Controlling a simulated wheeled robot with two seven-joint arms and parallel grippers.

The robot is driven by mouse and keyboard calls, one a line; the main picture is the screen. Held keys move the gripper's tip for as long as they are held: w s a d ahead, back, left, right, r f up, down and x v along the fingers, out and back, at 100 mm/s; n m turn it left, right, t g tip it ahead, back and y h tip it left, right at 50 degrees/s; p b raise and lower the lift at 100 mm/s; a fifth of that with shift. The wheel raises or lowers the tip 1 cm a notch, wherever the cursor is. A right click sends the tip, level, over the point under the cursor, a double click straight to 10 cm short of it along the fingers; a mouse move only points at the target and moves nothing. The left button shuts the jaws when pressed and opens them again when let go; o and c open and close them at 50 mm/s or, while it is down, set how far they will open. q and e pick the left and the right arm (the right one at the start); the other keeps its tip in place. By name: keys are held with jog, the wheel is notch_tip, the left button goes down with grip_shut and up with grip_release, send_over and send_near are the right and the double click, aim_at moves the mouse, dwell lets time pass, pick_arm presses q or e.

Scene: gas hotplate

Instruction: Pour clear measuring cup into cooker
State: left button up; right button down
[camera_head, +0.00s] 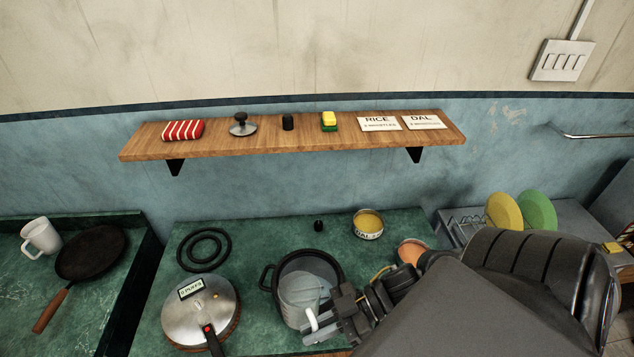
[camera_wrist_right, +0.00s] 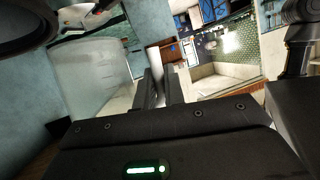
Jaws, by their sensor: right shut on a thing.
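The cooker (camera_head: 268,274) is a dark open pot with side handles on the green counter. The clear measuring cup (camera_head: 298,292) is over the near part of the cooker's mouth in the head view and hides part of it. My right gripper (camera_head: 326,318) comes in from the right and is shut on the cup's pale handle (camera_head: 312,321). In the right wrist view the translucent cup (camera_wrist_right: 92,72) is at the left, with its handle (camera_wrist_right: 155,75) between the fingers. I cannot tell its exact tilt or contents. My left gripper is not in view.
A black ring (camera_head: 193,263), a dal tin (camera_head: 368,235) and an orange-filled bowl (camera_head: 403,245) are nearby. A wooden shelf (camera_head: 265,135) hangs behind. A pan (camera_head: 90,252) is on the left counter.

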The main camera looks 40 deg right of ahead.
aim_at(315, 327)
jog(key=shift+s+a+f+n+h, duration=0.25)
jog(key=shift+n+h, duration=0.15)
jog(key=shift+n, duration=0.1)
jog(key=shift+r+t, duration=0.1)
jog(key=shift+t, duration=0.2)
jog(key=shift+r, duration=0.95)
jog(key=shift+a+r, duration=0.2)
jog(key=shift+r, duration=0.4)
jog(key=shift+w+d+r, duration=0.1)
jog(key=shift+d+r, duration=0.15)
jog(key=shift+r, duration=0.1)
